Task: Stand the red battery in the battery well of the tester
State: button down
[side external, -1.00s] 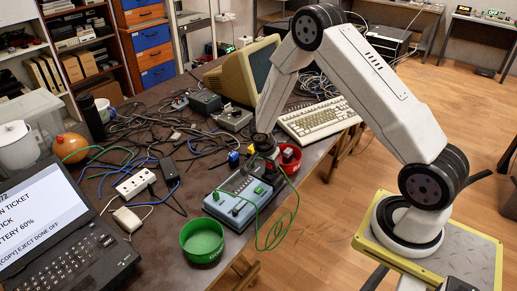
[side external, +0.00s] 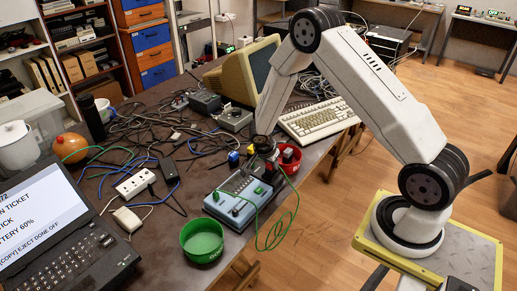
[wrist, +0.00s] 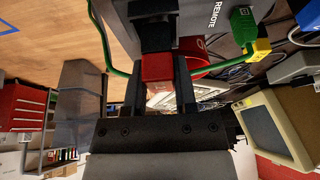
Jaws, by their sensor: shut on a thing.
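The red battery (wrist: 158,69) is between the two fingers of my gripper (wrist: 160,62) in the wrist view, and the gripper is shut on it. A black block-like part (wrist: 155,35) lies just beyond the battery; I cannot tell whether it is the battery well. The grey-blue tester (side external: 232,209) lies on the table in the side view. My gripper (side external: 266,164) points down by the tester's far right end, beside the red bowl. The battery's lower end and its seating in the well are hidden.
The red bowl (side external: 291,170) stands close beside my gripper, with things in it. A green bowl (side external: 203,240) stands in front of the tester. A green cable (side external: 271,238) hangs over the table's edge. Several cables and a power strip (side external: 135,184) lie to the left.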

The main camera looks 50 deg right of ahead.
jog(key=shift+f, duration=0.65)
dwell(0.3)
jog(key=shift+c, duration=1.6)
grip_release()
jog(key=shift+a+r, duration=0.1)
jog(key=shift+r, duration=0.05)
jog(key=v, duration=0.7)
jog(key=shift+r, duration=0.2)
jog(key=shift+a, duration=0.1)
